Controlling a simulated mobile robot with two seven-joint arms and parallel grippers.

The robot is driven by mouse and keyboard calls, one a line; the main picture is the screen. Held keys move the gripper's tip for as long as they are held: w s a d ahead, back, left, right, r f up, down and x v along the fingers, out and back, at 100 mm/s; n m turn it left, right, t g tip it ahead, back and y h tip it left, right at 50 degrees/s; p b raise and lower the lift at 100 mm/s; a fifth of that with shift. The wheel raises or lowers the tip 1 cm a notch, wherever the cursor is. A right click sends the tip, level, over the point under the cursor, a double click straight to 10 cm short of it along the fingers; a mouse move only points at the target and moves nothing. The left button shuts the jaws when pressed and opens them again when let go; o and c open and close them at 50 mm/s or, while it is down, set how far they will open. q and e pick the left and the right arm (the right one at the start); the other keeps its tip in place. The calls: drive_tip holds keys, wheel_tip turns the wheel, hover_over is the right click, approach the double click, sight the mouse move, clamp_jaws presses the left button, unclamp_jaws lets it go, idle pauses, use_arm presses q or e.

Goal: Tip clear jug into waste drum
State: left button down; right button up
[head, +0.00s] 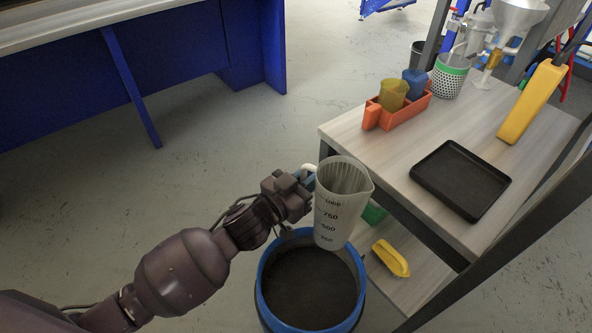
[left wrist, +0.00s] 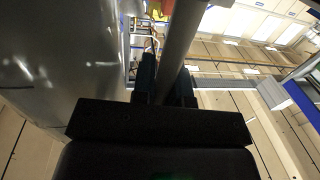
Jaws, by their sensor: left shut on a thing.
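The clear jug (head: 339,205), with dark volume marks, is held nearly upright in the head view, above the right rear rim of the waste drum. The waste drum (head: 264,291) has a blue rim and a dark inside. My left gripper (head: 309,178) is shut on the jug's handle, to the left of the jug. In the left wrist view the handle (left wrist: 182,45) runs between the fingers, with the jug's wall (left wrist: 65,60) large at the left. Whether the jug holds anything is hard to tell. My right gripper is not in view.
A bench (head: 400,155) at the right holds a black tray (head: 460,179), an orange caddy (head: 397,113) with cups, a perforated basket (head: 449,77) and a yellow tool (head: 531,101). A yellow brush (head: 391,258) lies on its lower shelf. Open floor (head: 220,140) lies left of the drum.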

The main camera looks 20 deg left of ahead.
use_arm(q)
drive_tip(key=w+d+f+m+g+h+b, duration=0.2)
drive_tip(key=w+d+f+m+g+h, duration=0.15)
drive_tip(key=f, duration=0.25)
drive_tip(key=w+a+f+m+g+h+b, duration=0.2)
drive_tip(key=w+a+f+m+g+h, duration=0.2)
drive_tip(key=w+a, duration=0.5)
wheel_tip(320, 180, down, 3)
drive_tip(key=shift+w+a+r+m+g+h, duration=0.15)
drive_tip(key=shift+w+a+m+g+h, duration=0.2)
drive_tip(key=shift+g, duration=0.9)
drive_tip(key=shift+s, duration=0.15)
